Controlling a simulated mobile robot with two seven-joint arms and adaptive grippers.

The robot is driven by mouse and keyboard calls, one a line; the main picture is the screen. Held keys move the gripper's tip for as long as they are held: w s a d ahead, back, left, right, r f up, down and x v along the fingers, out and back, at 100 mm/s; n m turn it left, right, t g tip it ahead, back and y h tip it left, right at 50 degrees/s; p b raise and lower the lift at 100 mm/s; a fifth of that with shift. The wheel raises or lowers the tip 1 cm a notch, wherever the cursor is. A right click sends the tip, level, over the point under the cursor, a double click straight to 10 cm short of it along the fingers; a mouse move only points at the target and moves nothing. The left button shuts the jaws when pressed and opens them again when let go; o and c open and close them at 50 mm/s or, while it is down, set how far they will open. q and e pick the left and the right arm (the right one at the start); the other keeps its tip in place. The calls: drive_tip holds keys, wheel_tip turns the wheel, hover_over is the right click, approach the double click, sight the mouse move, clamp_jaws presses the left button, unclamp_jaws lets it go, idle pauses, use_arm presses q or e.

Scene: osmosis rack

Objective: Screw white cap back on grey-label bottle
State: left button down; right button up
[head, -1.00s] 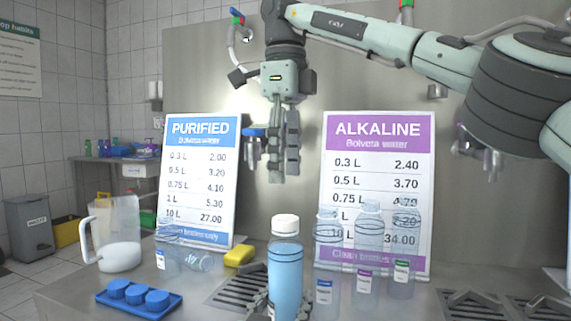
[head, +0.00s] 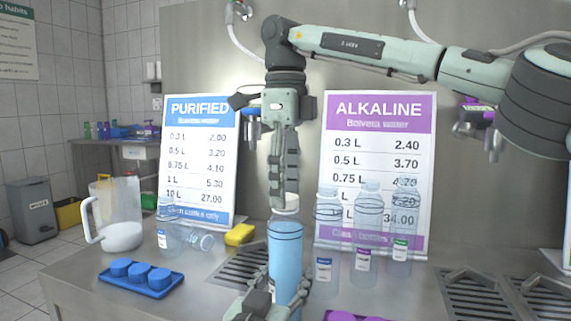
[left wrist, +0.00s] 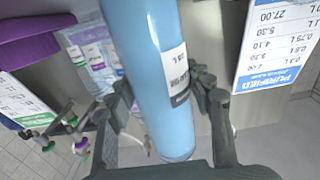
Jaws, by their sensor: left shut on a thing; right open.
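The grey-label bottle (head: 285,245), filled with blue liquid, stands upright at the front middle in the head view. Its grey-and-white label (left wrist: 178,75) shows in the left wrist view. My left gripper (head: 280,288) is shut around the bottle's lower part; its fingers (left wrist: 168,85) lie on both sides of it in the left wrist view. The white cap (head: 286,207) is at the bottle's top. My right gripper (head: 290,198) points straight down, open, with its fingertips at the cap and partly hiding it. I cannot tell whether they touch it.
Several clear bottles (head: 367,225) stand close on the right. A lying clear bottle (head: 190,238), yellow sponge (head: 240,235), jug (head: 120,215) and blue tray of caps (head: 140,280) are on the left. Purple caps (head: 345,316) lie at the front. PURIFIED (head: 200,150) and ALKALINE (head: 375,150) signs stand behind.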

drive_tip(key=shift+f, duration=0.35)
drive_tip(key=shift+c, duration=0.6)
drive_tip(key=c, duration=1.1)
drive_tip(key=shift+c, duration=0.2)
drive_tip(key=o, duration=1.4)
drive_tip(key=shift+r, duration=0.15)
wheel_tip(320, 180, up, 7)
drive_tip(key=shift+r, duration=0.15)
